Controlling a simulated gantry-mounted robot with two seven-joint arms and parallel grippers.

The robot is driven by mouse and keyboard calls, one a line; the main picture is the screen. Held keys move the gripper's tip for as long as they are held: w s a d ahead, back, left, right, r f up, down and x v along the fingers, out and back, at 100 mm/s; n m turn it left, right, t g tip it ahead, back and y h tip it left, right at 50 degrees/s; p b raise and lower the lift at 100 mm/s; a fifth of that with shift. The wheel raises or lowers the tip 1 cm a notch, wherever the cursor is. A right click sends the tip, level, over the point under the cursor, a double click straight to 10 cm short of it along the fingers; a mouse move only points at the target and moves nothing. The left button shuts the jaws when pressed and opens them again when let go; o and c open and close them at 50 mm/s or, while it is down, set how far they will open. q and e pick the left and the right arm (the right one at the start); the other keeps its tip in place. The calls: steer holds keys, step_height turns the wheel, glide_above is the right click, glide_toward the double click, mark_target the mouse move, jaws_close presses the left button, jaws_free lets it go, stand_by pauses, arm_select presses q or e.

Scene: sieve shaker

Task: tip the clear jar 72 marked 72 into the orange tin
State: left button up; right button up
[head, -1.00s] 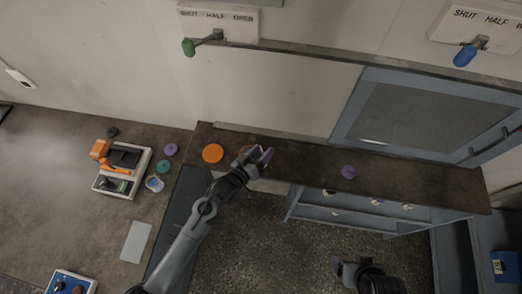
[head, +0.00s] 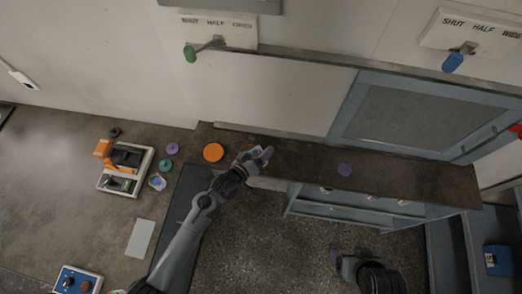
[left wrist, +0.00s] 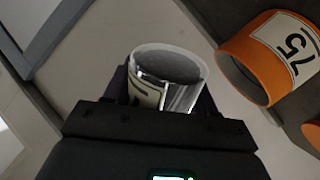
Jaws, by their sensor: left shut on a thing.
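My left gripper (head: 258,154) is shut on the clear jar (left wrist: 168,72) above the dark bench ledge. In the left wrist view the jar is see-through, with a pale rim and a white label bearing a dark mark that I cannot read fully. I cannot tell what is inside. The orange tin (left wrist: 262,62) is beside the jar on the right of that view, apart from it, with a white label reading 75. In the head view an orange edge (head: 244,149) shows partly hidden behind my left gripper. My right gripper (head: 336,258) is low over the floor; its jaws are unclear.
An orange disc (head: 213,152) lies on the ledge left of my gripper. A white tray (head: 142,179) with equipment, and purple and green lids (head: 166,164), are on the left bench. Drawers are below the ledge.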

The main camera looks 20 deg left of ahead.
arm_select(q)
steer(key=shift+r+n+p, duration=0.3)
steer(key=shift+n+p, duration=0.2)
steer(key=shift+p, duration=0.5)
steer(key=shift+s+d, duration=0.1)
steer(key=shift+r+n+g+h+p, duration=0.3)
steer(key=shift+n+g+p, duration=0.15)
steer(key=shift+p, duration=0.75)
steer(key=shift+d+r+n+g+p, duration=0.1)
steer(key=shift+r+n+g+p, duration=0.25)
steer(key=shift+p, duration=0.5)
steer(key=shift+s+r+n+h+p, duration=0.15)
steer(key=shift+n+h+p, duration=0.35)
steer(key=shift+p, duration=0.5)
steer(key=shift+r, duration=0.1)
